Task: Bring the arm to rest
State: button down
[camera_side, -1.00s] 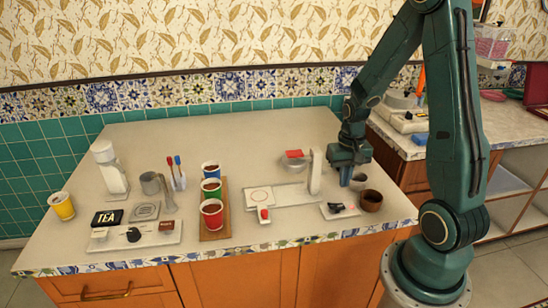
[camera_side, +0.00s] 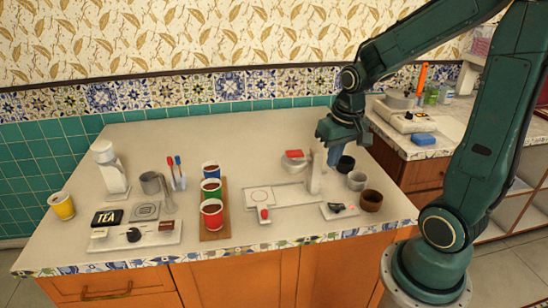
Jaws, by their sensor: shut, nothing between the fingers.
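My gripper (camera_side: 334,156) points down above the right part of the counter, just behind and right of the upright white post (camera_side: 314,172). It is shut and empty. It is above the counter's things and holds nothing. My arm reaches in from the right. A black cup (camera_side: 345,163), a grey cup (camera_side: 357,181) and a brown cup (camera_side: 371,200) stand in a row to the right of and below the gripper.
Blue, green and red cups with dark liquid stand on a wooden board (camera_side: 221,234). The counter's back left (camera_side: 230,135) is clear.

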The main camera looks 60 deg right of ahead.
jog(key=s+a+r+n+t, duration=0.3)
jog(key=s+a+r+n, duration=0.2)
jog(key=s+a+r, duration=0.3)
jog(key=a+r, duration=0.3)
jog(key=shift+s+a+n+t+y, duration=0.3)
jog(key=shift+s+n+t+y, duration=0.05)
jog(key=shift+n+t+y, duration=0.05)
